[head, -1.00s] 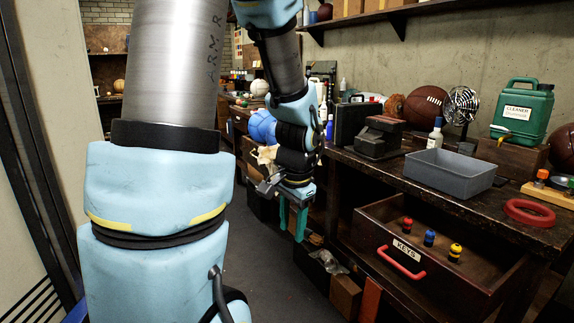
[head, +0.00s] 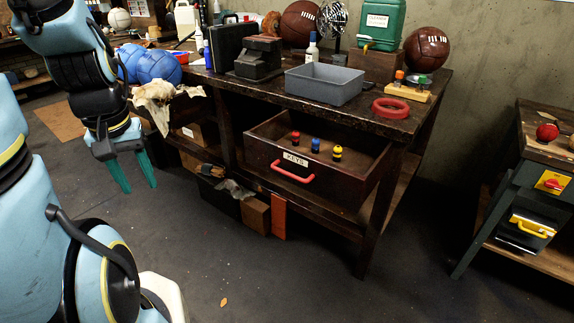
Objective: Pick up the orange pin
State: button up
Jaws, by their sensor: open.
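The orange pin (head: 399,76) appears to be the small orange-topped piece standing on a light wooden board (head: 408,94) at the right end of the workbench. A green-topped piece (head: 422,80) stands beside it. My gripper (head: 137,187) hangs at the left of the picture, its two teal fingers apart and pointing down, with nothing between them. It is far to the left of the board, in front of the bench and below its top.
The workbench (head: 300,103) holds a grey tray (head: 324,85), a red ring (head: 390,108) and a green cleaner can (head: 382,22). The open KEYS drawer (head: 262,157) juts out, holding red, blue and yellow pegs. A side cabinet (head: 535,150) stands at right. Floor in front is clear.

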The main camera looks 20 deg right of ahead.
aim_at(399, 74)
jog(key=l+u, duration=0.4)
jog(key=k+l+u, duration=0.15)
jog(key=l+u, duration=0.25)
